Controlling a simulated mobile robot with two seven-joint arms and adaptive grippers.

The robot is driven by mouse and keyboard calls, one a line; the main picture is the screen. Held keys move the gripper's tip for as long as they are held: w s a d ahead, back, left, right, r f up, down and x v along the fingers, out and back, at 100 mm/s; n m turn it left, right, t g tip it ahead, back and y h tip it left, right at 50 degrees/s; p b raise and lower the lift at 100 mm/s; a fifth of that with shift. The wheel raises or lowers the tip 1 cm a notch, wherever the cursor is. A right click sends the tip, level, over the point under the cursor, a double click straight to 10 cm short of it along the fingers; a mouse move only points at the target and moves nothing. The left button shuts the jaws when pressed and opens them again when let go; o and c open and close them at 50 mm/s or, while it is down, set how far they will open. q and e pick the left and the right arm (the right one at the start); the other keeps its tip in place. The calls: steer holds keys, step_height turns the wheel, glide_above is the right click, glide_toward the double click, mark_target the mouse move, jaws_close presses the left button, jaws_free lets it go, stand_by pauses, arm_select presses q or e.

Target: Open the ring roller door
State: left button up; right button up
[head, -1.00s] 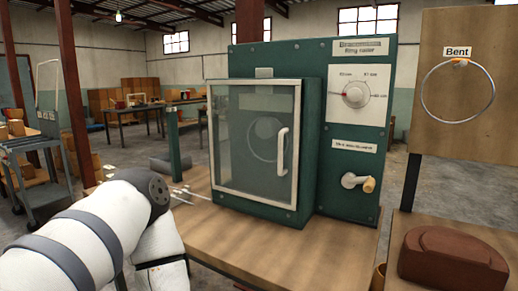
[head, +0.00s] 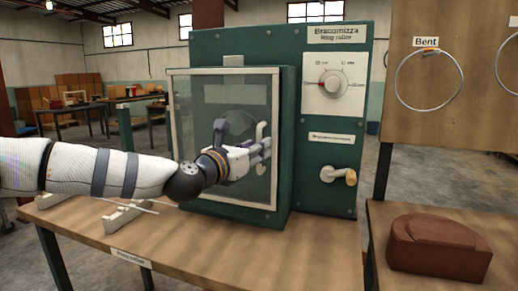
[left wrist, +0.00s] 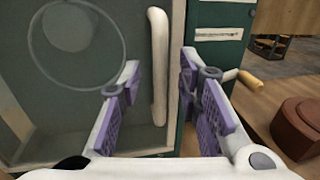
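The green ring roller (head: 290,45) stands on a wooden table. Its framed glass door (head: 195,110) is shut in the head view, with a ring faintly visible behind the glass. My left gripper (head: 262,152) is in front of the door's right side, at the white vertical handle (head: 261,131). In the left wrist view the left gripper (left wrist: 160,88) is open, its purple-padded fingers apart. My right gripper is not in view.
A dial (head: 333,84) and a crank with a wooden knob (head: 340,175) are on the machine's right panel. A ring hangs on a board marked Bent (head: 428,120). A brown block (head: 438,248) sits on the right table. The front tabletop is mostly clear.

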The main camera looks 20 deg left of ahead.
arm_select(q)
steer(key=shift+x, duration=1.15)
jaws_close()
